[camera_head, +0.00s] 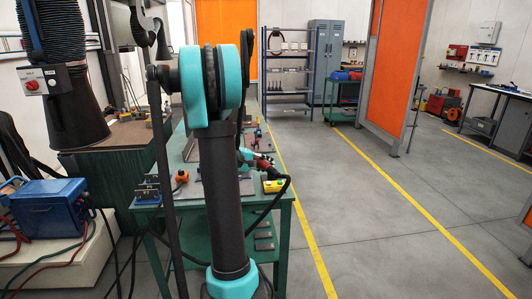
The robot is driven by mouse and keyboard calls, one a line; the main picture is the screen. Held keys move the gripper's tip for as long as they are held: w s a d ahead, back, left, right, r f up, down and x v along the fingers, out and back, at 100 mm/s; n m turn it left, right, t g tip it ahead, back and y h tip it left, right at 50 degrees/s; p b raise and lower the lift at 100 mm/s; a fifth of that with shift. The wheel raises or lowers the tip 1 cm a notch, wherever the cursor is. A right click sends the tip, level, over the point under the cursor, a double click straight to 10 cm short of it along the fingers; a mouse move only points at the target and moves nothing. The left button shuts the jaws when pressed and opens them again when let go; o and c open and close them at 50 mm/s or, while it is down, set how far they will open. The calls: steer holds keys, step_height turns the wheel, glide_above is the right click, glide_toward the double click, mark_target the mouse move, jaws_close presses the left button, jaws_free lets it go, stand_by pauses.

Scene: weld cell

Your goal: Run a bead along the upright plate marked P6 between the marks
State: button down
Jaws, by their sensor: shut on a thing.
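A green welding table (283,205) stands in the middle, largely hidden behind my own arm. Flat and upright grey plates sit on it; an upright plate (184,150) shows left of my arm. No P6 label or marks can be read, so I cannot tell which plate is P6. My gripper (262,162) is past the arm, above the table's right side, small and partly hidden. It is shut on a dark torch with red parts (266,160), whose cable (283,188) loops down to the right. The torch tip and its distance from any plate cannot be made out.
A yellow box (274,185) lies at the table's right edge. A blue welder (50,208) and a fume hose (60,90) stand left. The floor right of the table is clear.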

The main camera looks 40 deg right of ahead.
steer(key=shift+n, duration=0.3)
steer(key=shift+w+d+f, duration=0.15)
steer(key=shift+w+f, duration=0.3)
steer(key=shift+f, duration=0.35)
steer(key=shift+w+d+f, duration=0.2)
steer(key=shift+w+f, duration=0.2)
steer(key=shift+f, duration=0.45)
steer(key=shift+w+d+f, duration=0.15)
steer(key=shift+w+f, duration=0.3)
steer(key=shift+f, duration=0.35)
steer(key=shift+w+d+f, duration=0.15)
steer(key=shift+w+f, duration=0.1)
